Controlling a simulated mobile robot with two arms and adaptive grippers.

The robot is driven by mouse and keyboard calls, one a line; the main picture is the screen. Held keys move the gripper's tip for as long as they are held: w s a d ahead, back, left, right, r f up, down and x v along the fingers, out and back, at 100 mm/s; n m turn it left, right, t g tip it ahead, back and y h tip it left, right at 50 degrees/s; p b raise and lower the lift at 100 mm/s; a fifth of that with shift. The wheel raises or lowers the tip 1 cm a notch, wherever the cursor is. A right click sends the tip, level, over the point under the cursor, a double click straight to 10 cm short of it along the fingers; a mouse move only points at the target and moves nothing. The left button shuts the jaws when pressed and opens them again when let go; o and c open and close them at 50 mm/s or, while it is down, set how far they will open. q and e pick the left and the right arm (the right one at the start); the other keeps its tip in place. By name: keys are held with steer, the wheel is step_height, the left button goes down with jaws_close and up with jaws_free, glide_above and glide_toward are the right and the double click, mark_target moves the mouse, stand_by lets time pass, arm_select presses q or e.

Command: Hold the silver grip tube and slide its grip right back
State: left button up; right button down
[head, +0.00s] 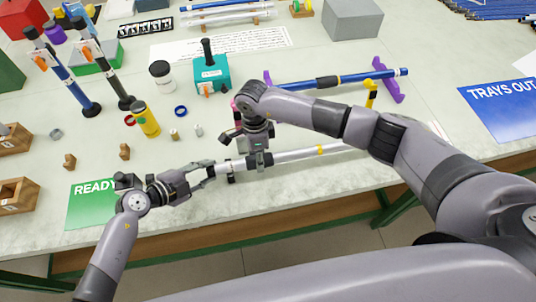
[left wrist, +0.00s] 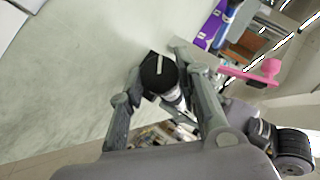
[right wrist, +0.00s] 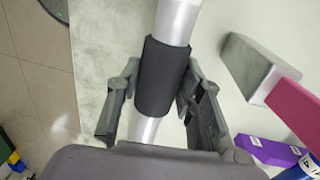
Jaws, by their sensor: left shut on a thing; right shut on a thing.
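The silver grip tube (head: 290,157) lies near the front of the table, running left to right, with a yellow band on it. My left gripper (head: 207,170) is shut on its left end. In the left wrist view, the tube's black end (left wrist: 158,72) sits between the fingers (left wrist: 165,100). The dark grip (right wrist: 163,75) is a sleeve around the tube in the right wrist view. My right gripper (right wrist: 158,105) has a finger on each side of the sleeve and is shut on it. In the head view, my right gripper (head: 256,160) largely hides the grip.
A blue tube (head: 300,85) rests on a purple stand (head: 388,82) behind my right arm. A teal box (head: 210,74), a yellow bottle (head: 145,119) and small parts stand farther back. A green mat (head: 90,208) lies at front left. The table's front edge is close.

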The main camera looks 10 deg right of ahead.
arm_select(q)
steer(key=shift+s+d, duration=0.1)
steer(key=shift+d, duration=0.05)
arm_select(e)
steer(key=shift+a, duration=0.2)
steer(key=c, duration=1.5)
jaws_free()
steer(key=o, duration=0.4)
steer(key=shift+d, duration=0.15)
steer(key=shift+o, duration=0.2)
steer(key=shift+r, duration=0.1)
step_height(320, 180, up, 12)
steer(key=w, duration=0.1)
steer(key=shift+w, duration=0.3)
arm_select(q)
steer(key=o, duration=1.3)
